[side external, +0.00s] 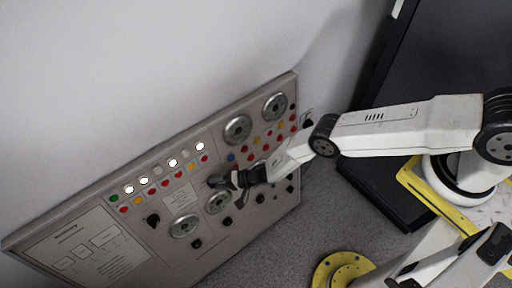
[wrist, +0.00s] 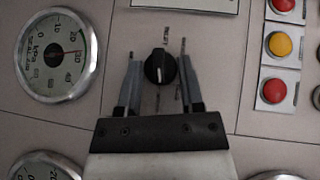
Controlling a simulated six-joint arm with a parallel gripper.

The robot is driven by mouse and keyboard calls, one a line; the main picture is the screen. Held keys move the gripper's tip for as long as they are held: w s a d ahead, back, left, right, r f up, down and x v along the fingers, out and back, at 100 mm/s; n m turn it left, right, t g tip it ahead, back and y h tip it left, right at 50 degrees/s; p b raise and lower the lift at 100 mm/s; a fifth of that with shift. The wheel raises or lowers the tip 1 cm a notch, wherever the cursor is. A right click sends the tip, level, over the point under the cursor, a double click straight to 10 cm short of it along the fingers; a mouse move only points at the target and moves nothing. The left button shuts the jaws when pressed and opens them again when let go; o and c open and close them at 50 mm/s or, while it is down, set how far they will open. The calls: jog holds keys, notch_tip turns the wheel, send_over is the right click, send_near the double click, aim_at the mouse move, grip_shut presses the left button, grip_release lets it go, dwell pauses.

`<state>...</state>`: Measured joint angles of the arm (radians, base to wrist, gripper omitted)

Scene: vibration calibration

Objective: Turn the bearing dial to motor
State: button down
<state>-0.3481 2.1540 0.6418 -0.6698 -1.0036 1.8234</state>
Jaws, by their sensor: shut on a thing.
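A black round dial (wrist: 160,67) with a white pointer line sits on the grey panel (wrist: 225,85). Its line points roughly up in the wrist view. Small marks surround it, too blurred to read. My gripper (wrist: 161,78) is shut on the dial, one finger on each side of it.
A round pressure gauge (wrist: 57,55) is left of the dial. Red and yellow buttons (wrist: 282,46) are to its right. In the side view, several gauges (side external: 237,130), lamps and knobs (side external: 153,219) cover the tilted panel. A yellow ring-shaped base (side external: 345,270) is at the bottom.

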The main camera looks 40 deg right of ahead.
jog(key=shift+m+y, duration=0.3)
dwell(0.4)
jog(key=shift+c, duration=1.2)
grip_release()
jog(key=shift+s+d, duration=0.15)
jog(key=shift+d, duration=0.15)
jog(key=v, duration=0.7)
jog(key=shift+s, duration=0.15)
